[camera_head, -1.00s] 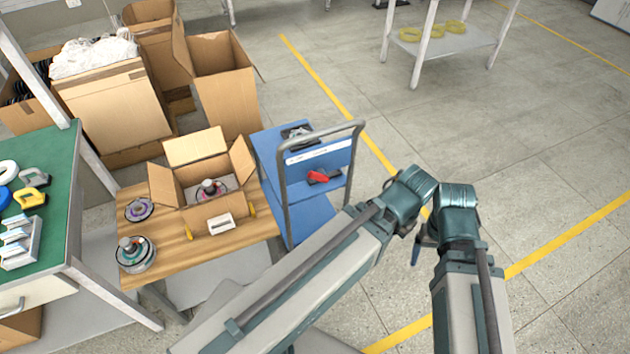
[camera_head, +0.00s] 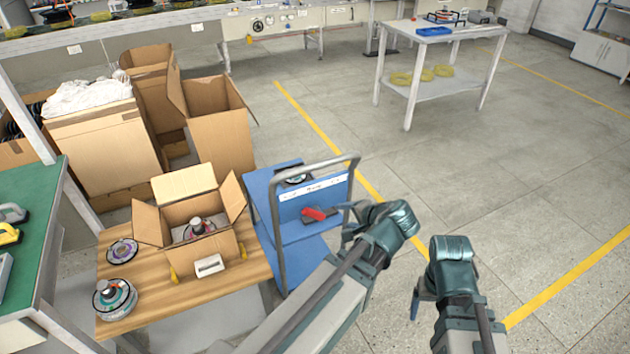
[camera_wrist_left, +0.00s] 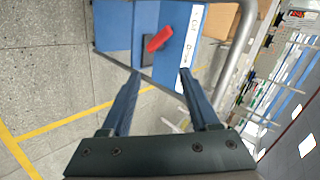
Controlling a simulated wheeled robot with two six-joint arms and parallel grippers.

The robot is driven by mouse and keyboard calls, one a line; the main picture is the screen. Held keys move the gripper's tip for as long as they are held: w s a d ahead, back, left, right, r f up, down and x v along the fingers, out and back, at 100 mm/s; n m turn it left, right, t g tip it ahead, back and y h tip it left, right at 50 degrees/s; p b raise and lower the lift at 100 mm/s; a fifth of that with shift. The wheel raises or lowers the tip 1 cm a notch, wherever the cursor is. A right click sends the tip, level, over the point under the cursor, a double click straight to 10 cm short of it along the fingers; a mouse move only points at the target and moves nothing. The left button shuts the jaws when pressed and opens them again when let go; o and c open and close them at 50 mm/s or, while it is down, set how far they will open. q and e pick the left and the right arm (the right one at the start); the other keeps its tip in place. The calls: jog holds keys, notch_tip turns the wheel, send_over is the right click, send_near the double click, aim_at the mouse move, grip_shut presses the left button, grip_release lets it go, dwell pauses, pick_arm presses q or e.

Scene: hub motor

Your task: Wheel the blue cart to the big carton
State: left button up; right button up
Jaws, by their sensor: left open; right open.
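The blue cart (camera_head: 291,260) stands right of the wooden table, its grey tubular handle (camera_head: 318,163) rising on the near side. A red-handled tool (camera_head: 318,213) and a round part (camera_head: 297,177) are on it. A tall open carton (camera_head: 222,128) stands just behind it. My left gripper (camera_head: 348,220) is open at the cart's right side; in the left wrist view its open fingers (camera_wrist_left: 160,78) point toward the blue panel, with the handle tube (camera_wrist_left: 236,50) to their right and nothing between them. My right gripper (camera_head: 416,301) is open, apart from the cart, fingers partly hidden.
The wooden table (camera_head: 180,291) holds an open small carton (camera_head: 212,247) and round motor parts. Another carton with white material (camera_head: 110,150) stands at left, near a green bench (camera_head: 25,235). Floor to the right is clear, up to a white table (camera_head: 440,38).

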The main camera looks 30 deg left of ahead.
pick_arm(q)
jog(key=w+a+r+m+t+y+b, duration=0.2)
jog(key=w+a+b, duration=0.4)
jog(key=w+a, duration=0.9)
jog(key=a+m+t+y, duration=0.1)
jog(key=a+t+y, duration=0.1)
jog(key=shift+t+b, duration=0.3)
jog(key=shift+b, duration=0.05)
pick_arm(e)
notch_tip(320, 180, down, 8)
jog(key=shift+f, duration=0.25)
pick_arm(q)
grip_shut()
dwell(0.4)
